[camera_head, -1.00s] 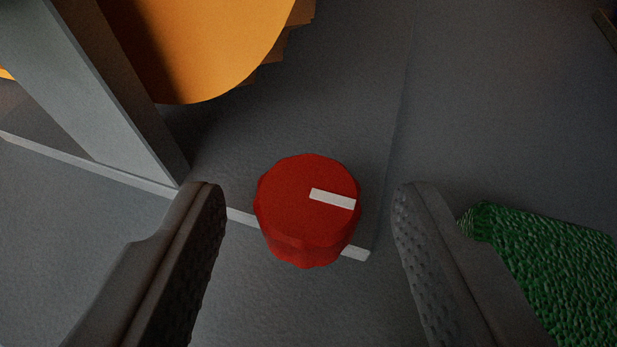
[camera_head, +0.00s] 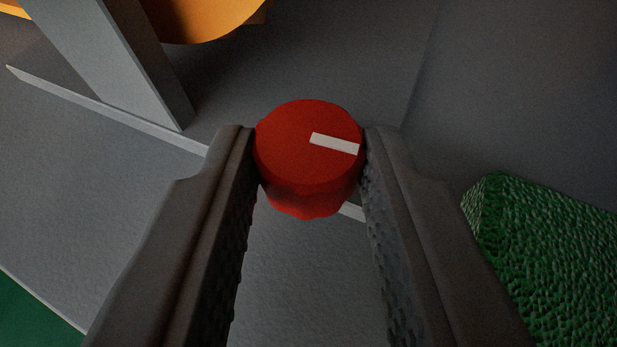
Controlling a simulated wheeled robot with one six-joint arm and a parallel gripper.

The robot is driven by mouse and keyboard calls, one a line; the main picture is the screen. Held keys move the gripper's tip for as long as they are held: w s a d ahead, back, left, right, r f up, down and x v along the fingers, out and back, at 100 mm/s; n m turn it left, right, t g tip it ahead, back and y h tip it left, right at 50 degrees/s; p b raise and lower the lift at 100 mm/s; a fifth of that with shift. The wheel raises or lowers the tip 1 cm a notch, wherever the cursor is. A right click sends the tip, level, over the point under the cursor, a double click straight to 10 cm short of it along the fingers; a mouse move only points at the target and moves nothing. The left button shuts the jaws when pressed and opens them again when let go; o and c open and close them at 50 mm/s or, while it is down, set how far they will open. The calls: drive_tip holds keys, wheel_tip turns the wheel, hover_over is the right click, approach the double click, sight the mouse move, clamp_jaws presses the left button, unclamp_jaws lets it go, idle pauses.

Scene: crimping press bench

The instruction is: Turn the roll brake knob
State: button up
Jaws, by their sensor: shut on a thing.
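The roll brake knob (camera_head: 300,150) is red with a scalloped rim, and a white pointer line (camera_head: 335,144) on its face points right and slightly down. It is in the middle of the view. My gripper (camera_head: 309,158) is shut on the knob, with one dark textured finger against its left side and the other against its right side. The knob's underside and its mount are hidden.
A grey upright post (camera_head: 115,65) stands on the left, by a pale base edge (camera_head: 95,108). An orange disc (camera_head: 195,18) is at the top left. A green textured block (camera_head: 545,260) lies close to the right finger. A dark green surface shows at bottom left (camera_head: 30,318).

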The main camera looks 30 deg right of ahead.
drive_tip(key=shift+s+d+n+t+y, duration=0.1)
drive_tip(key=shift+d+n+t+y, duration=0.1)
drive_tip(key=shift+n+y, duration=0.7)
drive_tip(key=shift+d+n+t+y, duration=0.1)
drive_tip(key=shift+n+t+y, duration=0.1)
drive_tip(key=shift+n+y, duration=0.65)
drive_tip(key=shift+s+d+n+t+y, duration=0.1)
drive_tip(key=shift+d+n+t+y, duration=0.1)
drive_tip(key=shift+n+y, duration=0.65)
drive_tip(key=shift+a+y, duration=0.1)
drive_tip(key=shift+y, duration=0.3)
drive_tip(key=o, duration=1)
drive_tip(key=shift+c, duration=0.2)
drive_tip(key=shift+r, duration=0.15)
wheel_tip(320, 180, up, 10)
